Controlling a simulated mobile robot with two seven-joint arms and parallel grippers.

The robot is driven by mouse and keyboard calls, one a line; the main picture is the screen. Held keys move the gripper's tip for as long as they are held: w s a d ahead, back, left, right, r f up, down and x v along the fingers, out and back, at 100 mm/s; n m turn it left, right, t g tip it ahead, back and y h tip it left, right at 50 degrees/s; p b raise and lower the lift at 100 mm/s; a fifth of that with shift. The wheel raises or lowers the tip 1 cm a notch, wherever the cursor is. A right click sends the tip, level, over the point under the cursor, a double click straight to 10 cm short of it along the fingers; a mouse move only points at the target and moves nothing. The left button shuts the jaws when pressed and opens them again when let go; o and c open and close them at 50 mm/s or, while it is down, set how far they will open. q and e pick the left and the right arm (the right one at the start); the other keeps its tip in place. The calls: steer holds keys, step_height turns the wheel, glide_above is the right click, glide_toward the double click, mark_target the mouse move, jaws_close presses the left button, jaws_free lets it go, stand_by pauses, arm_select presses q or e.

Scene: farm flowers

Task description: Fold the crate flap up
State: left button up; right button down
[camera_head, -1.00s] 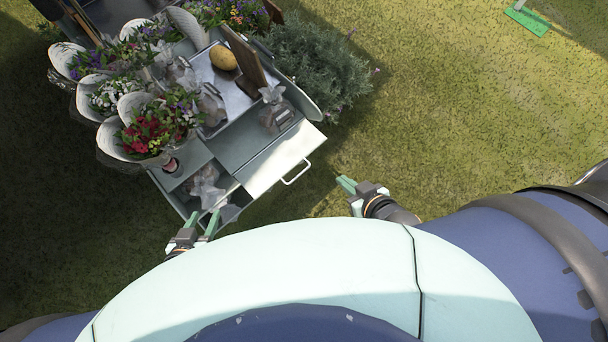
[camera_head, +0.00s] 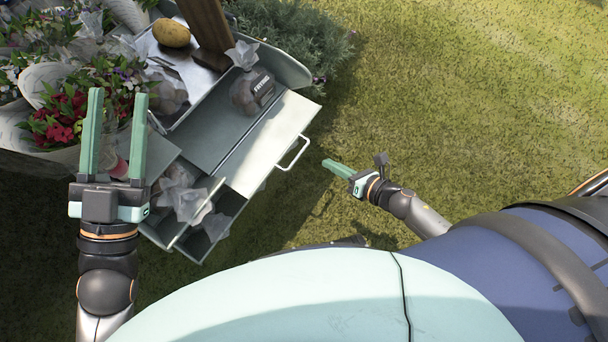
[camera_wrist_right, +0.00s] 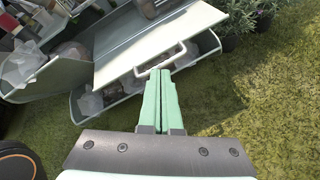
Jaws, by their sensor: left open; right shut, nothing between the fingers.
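The grey-green crate (camera_head: 214,208) stands in the upper left of the head view. Its pale flat flap (camera_head: 262,148) lies along the crate's right side, over part of the crate, with a white handle (camera_head: 297,153) on its outer edge. In the right wrist view the flap (camera_wrist_right: 150,40) sits above an open compartment. My right gripper (camera_head: 326,165) is shut and empty, just right of the handle; in the wrist view its fingertips (camera_wrist_right: 160,74) appear close to the handle, contact unclear. My left gripper (camera_head: 118,98) is open and empty, above the crate's left side and the flowers.
Wrapped bouquets (camera_head: 62,115) crowd the upper left. A bagged item (camera_head: 252,90), a yellow potato-like item (camera_head: 171,33) and a brown board (camera_head: 208,22) are on the crate's top. Plastic bags (camera_head: 186,200) fill lower compartments. Open grass (camera_head: 450,110) lies to the right.

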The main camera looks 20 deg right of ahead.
step_height(320, 180, down, 8)
steer(key=n+g+y+b, duration=0.1)
steer(key=n+g+b, duration=0.1)
steer(key=n+b, duration=0.3)
steer(key=w+a+f+n+b, duration=0.3)
steer(key=w+a+f, duration=0.2)
steer(key=w, duration=0.2)
arm_select(q)
steer(key=shift+s+d+f+m+h+p, duration=0.2)
steer(key=shift+s+f+m+h+p, duration=0.1)
steer(key=shift+s+m+h, duration=0.4)
steer(key=shift+s+d+f+m+h+p, duration=0.2)
steer(key=shift+s+f+m+h, duration=0.1)
steer(key=shift+s+m+h, duration=0.45)
steer(key=shift+s+d+f+m+h+p, duration=0.2)
steer(key=shift+s+f+m+h, duration=0.15)
steer(key=shift+s+h, duration=0.35)
arm_select(e)
steer(key=shift+w+a+r, duration=0.15)
steer(key=shift+r, duration=1.85)
arm_select(q)
steer(key=shift+w+r, duration=0.1)
steer(key=shift+w, duration=0.05)
